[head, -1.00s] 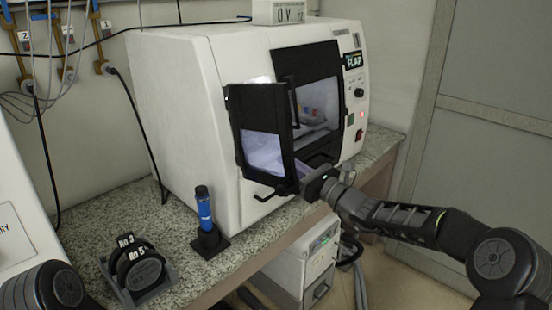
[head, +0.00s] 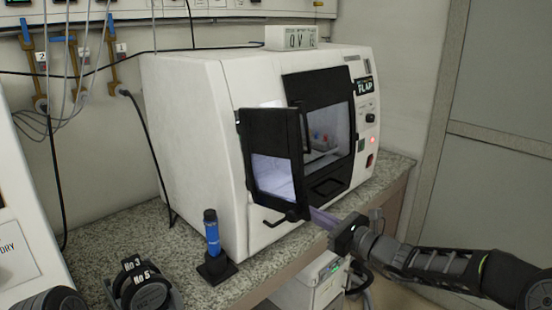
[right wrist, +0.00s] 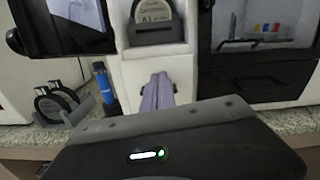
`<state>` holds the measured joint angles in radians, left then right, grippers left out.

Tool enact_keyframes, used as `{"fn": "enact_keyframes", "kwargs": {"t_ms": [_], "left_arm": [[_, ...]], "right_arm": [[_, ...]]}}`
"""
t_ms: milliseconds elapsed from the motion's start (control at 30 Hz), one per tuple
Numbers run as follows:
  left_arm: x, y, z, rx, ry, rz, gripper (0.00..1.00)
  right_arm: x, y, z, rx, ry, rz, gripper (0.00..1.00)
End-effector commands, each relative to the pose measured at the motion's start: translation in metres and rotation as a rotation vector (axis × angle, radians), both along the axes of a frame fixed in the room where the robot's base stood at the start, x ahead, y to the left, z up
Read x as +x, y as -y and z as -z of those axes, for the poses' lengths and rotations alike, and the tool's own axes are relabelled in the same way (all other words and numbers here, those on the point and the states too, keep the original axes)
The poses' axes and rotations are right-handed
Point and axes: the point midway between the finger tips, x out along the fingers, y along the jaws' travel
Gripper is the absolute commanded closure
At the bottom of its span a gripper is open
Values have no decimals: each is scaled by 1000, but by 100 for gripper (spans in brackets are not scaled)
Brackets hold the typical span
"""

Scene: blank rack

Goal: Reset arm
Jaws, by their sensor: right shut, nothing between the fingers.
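My right gripper (head: 314,214) is in front of the white machine (head: 190,130), just right of the lower corner of its open black-framed door (head: 270,165). Its pale purple fingers also show pressed together in the right wrist view (right wrist: 158,88), with nothing between them. Whether it touches the door cannot be told from the head view. A grey disc marked A1 (right wrist: 155,14) sits in a dark holder ahead of the fingers in the wrist view.
A rack with black discs No 3 and No 5 (head: 142,288) stands on the speckled counter (head: 105,225). A blue cylinder on a dark base (head: 212,235) stands beside the machine. A white unit (head: 310,290) is below the counter. A grey door (head: 500,120) is at right.

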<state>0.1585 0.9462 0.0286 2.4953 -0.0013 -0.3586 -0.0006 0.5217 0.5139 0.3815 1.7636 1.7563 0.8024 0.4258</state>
Motion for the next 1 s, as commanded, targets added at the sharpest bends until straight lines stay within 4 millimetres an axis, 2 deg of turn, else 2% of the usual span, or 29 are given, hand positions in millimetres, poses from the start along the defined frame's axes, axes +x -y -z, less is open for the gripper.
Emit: {"fn": "enact_keyframes", "kwargs": {"t_ms": [167,200,267,300,367,400,467,500,600,667,700,800,900,1000], "left_arm": [[0,0,0,0,0,0,35],[0,0,-1,0,0,-1,35],[0,0,-2,0,0,-1,35],[0,0,-3,0,0,-1,35],[0,0,-5,0,0,-1,35],[0,0,-7,0,0,-1,35],[0,0,-10,0,0,-1,35],[0,0,-12,0,-1,-1,35],[0,0,-19,0,-1,-1,35],[0,0,-24,0,-1,-1,35],[0,0,-27,0,-2,-2,35],[0,0,-32,-1,-1,-1,35],[0,0,-35,-1,-1,-1,35],[0,0,-39,-1,-1,-1,35]], "right_arm": [[-30,-11,102,-359,-92,-73,100],[-42,-13,130,-455,-114,-105,100],[-63,-15,173,-606,-140,-165,100],[-80,-15,202,-713,-151,-214,100],[-108,-16,244,-875,-155,-302,100],[-129,-14,271,-985,-147,-368,100],[-163,-14,308,-1156,-112,-487,100],[-188,-13,331,-1272,-69,-579,100],[-250,-18,376,-1530,127,-834,100],[-286,-29,391,-1630,285,-975,100],[-310,-39,397,-1668,398,-1062,100],[-362,-62,405,-1670,595,-1216,100],[-397,-73,408,-1623,651,-1310,100],[-414,-81,409,-1599,667,-1360,100]]}}
